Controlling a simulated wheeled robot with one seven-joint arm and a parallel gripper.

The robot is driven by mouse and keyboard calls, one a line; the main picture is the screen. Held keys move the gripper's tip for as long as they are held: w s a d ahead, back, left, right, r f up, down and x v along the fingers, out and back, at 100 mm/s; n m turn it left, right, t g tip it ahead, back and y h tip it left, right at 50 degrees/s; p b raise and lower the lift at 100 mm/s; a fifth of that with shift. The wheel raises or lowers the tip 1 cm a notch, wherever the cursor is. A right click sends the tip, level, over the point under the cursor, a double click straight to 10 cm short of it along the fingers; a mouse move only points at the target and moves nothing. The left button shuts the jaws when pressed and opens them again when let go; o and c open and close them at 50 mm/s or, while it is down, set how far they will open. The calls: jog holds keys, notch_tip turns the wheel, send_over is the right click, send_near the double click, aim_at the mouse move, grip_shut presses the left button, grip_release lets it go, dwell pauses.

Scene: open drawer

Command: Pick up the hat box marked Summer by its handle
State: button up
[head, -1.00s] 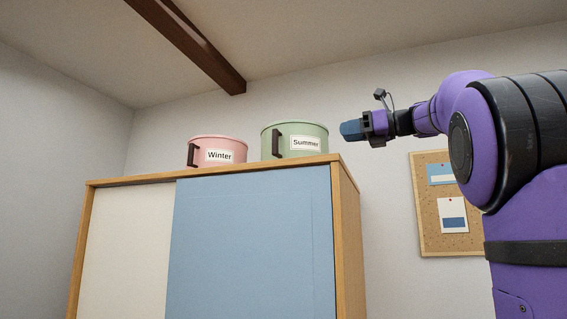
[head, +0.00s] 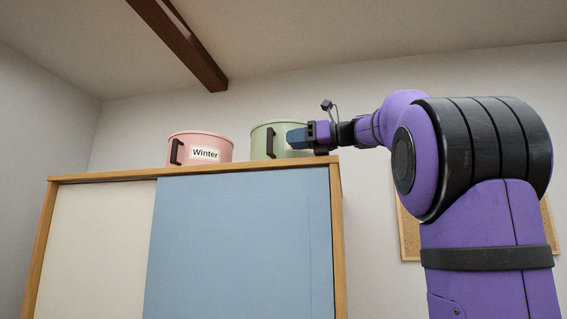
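The green hat box (head: 263,132) stands on top of the cabinet, near its right end. Its dark handle (head: 270,144) is on the front left of its side. My gripper (head: 292,138) is in front of the box's right part in the picture and hides the Summer label that showed earlier. The fingertips point left, a little to the right of the handle and apart from it. The fingers are seen side-on, so I cannot tell whether they are open or shut.
A pink hat box marked Winter (head: 200,150) with a dark handle stands to the left on the same top. The cabinet (head: 240,245) has a white and a blue front. A pinboard (head: 408,235) hangs behind my arm. A beam (head: 185,45) crosses the ceiling.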

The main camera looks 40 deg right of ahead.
aim_at(269, 141)
jog(key=shift+x, duration=3.15)
jog(key=shift+s+a, duration=0.15)
grip_shut()
